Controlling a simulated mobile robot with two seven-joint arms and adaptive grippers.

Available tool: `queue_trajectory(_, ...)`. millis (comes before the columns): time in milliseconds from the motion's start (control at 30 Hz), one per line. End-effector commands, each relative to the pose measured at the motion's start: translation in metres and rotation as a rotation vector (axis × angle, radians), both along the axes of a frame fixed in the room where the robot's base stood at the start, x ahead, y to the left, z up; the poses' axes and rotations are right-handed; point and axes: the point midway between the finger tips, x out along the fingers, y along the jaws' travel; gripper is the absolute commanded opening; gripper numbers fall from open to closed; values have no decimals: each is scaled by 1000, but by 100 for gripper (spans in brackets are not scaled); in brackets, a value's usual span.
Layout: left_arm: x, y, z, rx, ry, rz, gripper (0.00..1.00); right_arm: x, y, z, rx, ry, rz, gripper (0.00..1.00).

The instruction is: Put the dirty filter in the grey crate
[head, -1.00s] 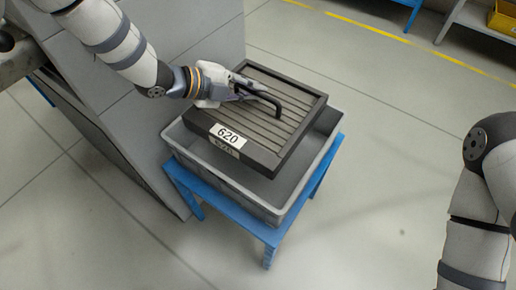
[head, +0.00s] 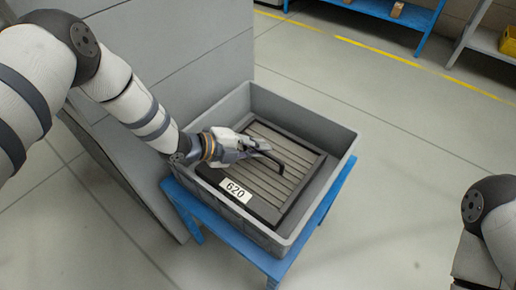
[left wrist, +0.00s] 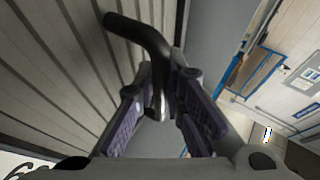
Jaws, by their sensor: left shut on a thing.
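The dirty filter (head: 287,182) is a dark, square, ribbed panel with a black handle and a white label reading 620. It is inside the grey crate (head: 318,126), below the rim; whether it touches the floor of the crate is hidden. My left gripper (head: 262,148) is shut on the filter's black handle. In the left wrist view the fingers (left wrist: 160,105) close around the handle, with the filter's ribs (left wrist: 60,60) at the left. My right gripper is out of view; only part of my right arm shows at the right edge.
The crate stands on a blue stand (head: 187,206), beside a grey panelled cabinet (head: 190,60). Blue shelving (head: 400,12) stands at the back beyond a yellow floor line. The floor to the right of the stand is clear.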

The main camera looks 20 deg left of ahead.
Motion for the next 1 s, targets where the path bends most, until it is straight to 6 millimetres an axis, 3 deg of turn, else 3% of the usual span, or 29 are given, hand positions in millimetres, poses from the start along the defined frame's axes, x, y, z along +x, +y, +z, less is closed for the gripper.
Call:
queue_trajectory(233,1,-1,-1,-3,-3,0,0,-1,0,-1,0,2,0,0)
queue_trajectory(267,0,0,-1,0,0,0,17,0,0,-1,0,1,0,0)
queue_trajectory(333,0,0,-1,-1,-1,0,30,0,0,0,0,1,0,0)
queue_trajectory(667,1,0,4,0,-2,1,30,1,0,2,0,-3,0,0)
queue_trajectory(1000,-44,55,49,1,-5,3,30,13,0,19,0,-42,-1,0)
